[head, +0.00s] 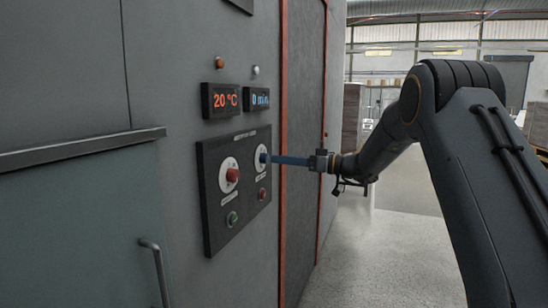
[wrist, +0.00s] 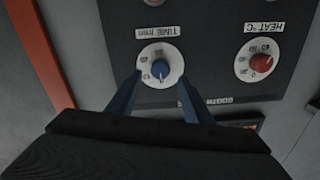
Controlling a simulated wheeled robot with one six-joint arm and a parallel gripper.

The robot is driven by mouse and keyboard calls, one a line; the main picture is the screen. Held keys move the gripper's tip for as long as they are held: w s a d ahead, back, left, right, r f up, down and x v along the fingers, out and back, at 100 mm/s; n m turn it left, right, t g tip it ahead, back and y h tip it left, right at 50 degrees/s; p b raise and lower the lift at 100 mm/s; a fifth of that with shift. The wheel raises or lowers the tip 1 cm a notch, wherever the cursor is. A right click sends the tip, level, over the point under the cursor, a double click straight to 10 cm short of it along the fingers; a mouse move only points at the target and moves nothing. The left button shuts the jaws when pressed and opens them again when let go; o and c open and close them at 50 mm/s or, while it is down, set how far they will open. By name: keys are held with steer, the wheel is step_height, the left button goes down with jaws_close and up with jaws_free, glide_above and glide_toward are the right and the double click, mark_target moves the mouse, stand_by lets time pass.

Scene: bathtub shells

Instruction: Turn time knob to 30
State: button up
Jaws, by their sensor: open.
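The time knob is blue on a white dial (wrist: 160,69), labelled TIME min, and shows upside down in the wrist view. In the head view its dial (head: 260,160) is at the right of the dark control panel (head: 213,188). The time display (head: 256,98) reads 0 min in blue. My gripper (wrist: 160,78) has its two blue fingers apart, one on each side of the knob. In the head view the finger tips are at the knob, seen from the side. I cannot tell whether they touch it.
The red heat knob (wrist: 262,63) is beside the time dial, and the temperature display (head: 221,100) reads 20 °C. A green button (head: 232,218) and a red button (head: 262,194) sit below the dials. A metal handle (head: 155,268) is at lower left.

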mark_target(268, 158)
steer(key=shift+p+x, duration=0.55)
steer(key=shift+x, duration=1.3)
steer(key=c, duration=1.1)
steer(key=shift+o, duration=0.2)
